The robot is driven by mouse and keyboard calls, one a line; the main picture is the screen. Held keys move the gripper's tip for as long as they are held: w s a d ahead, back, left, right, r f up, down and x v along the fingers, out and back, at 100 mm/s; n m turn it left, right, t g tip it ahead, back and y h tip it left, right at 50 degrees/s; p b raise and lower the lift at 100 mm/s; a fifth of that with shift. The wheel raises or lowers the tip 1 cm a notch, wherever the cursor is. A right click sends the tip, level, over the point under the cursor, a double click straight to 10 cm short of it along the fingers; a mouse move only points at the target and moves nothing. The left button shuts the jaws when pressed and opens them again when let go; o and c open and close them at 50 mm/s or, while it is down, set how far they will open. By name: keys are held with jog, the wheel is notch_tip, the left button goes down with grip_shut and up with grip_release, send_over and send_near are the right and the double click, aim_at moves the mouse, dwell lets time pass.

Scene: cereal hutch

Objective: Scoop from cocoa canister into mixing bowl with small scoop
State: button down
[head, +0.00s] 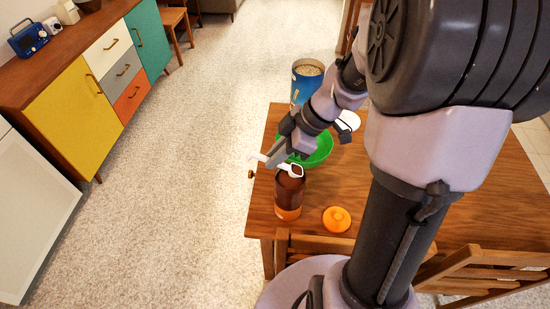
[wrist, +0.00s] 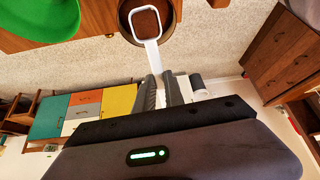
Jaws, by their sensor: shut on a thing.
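My gripper (head: 277,157) is shut on the handle of a small white scoop (head: 286,166); the scoop and my gripper (wrist: 163,90) also show in the wrist view. The scoop's square head is at the mouth of the cocoa canister (head: 289,198), a brown jar with an orange band at its base. The scoop head shows brown inside, which looks like cocoa. In the wrist view the canister's rim (wrist: 122,20) is around and below the scoop head. The green mixing bowl (head: 322,152) stands just behind the canister, partly hidden by my arm; it shows top left in the wrist view (wrist: 45,20).
An orange lid (head: 337,219) lies on the wooden table (head: 370,175) right of the canister. A tall blue canister (head: 302,90) stands behind the bowl, with a white round thing (head: 350,119) near it. A wooden chair (head: 480,270) is at the front right. Carpet lies left of the table.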

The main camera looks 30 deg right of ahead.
aim_at(261, 156)
notch_tip(261, 156, up, 2)
jog(key=shift+p, duration=0.4)
jog(key=shift+a+r+h+p, duration=0.2)
jog(key=shift+r+h+p, duration=0.1)
jog(key=shift+p, duration=0.25)
jog(key=shift+w+a+r+g+h+p, duration=0.1)
jog(key=shift+w+a+g+h+p, duration=0.15)
jog(key=shift+a+g+h+p, duration=0.45)
jog(key=h+p, duration=0.1)
jog(key=p, duration=0.1)
jog(key=h+p, duration=0.1)
jog(key=p, duration=0.1)
jog(key=shift+w+a+r+g, duration=0.25)
jog(key=shift+w+g, duration=0.1)
jog(key=shift+g, duration=0.05)
jog(key=shift+w+a+g+h+p, duration=0.15)
jog(key=shift+a+g+h+p, duration=0.25)
jog(key=shift+p, duration=0.65)
jog(key=shift+d+f, duration=0.1)
jog(key=shift+d, duration=0.05)
